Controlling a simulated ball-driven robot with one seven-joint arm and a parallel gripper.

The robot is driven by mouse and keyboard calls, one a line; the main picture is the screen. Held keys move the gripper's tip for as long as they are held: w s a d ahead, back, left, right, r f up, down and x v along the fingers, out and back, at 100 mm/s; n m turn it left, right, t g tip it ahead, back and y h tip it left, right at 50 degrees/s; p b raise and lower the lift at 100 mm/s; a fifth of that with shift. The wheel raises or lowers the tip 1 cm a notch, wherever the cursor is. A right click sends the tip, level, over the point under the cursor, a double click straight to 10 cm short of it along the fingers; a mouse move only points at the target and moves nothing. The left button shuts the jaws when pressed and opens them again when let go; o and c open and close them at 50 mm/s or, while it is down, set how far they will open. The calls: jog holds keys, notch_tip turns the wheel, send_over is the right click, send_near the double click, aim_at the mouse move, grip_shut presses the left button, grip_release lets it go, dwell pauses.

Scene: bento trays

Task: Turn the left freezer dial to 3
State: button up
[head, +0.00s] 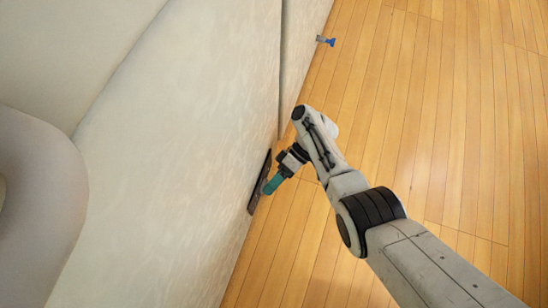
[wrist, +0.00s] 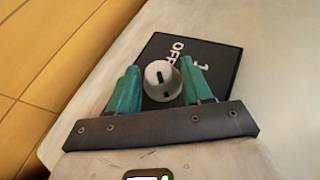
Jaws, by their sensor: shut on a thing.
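The dial (wrist: 162,80) is a round light-grey knob with a dark mark on its face. It stands on a black panel (wrist: 222,66) with white lettering, of which "OFF" and "1" can be read. My gripper (wrist: 161,82) has its two teal fingers on either side of the dial, shut on it. In the head view the black panel (head: 257,188) is on the side of the pale freezer (head: 215,130), low near the floor. My gripper (head: 271,186) reaches it there, and the dial is hidden. The other numbers on the panel are covered or out of view.
The wooden floor (head: 420,120) is open to the right of the freezer. A small blue object (head: 331,42) lies on the floor or sticks out by the far freezer side. A dark seam (head: 282,70) runs between two pale units. A rounded pale shape (head: 35,190) is at the left.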

jog(key=shift+w+f, duration=0.1)
jog(key=shift+w, duration=0.05)
jog(key=o, duration=0.8)
jog(key=shift+c, duration=0.2)
jog(key=v, duration=1.1)
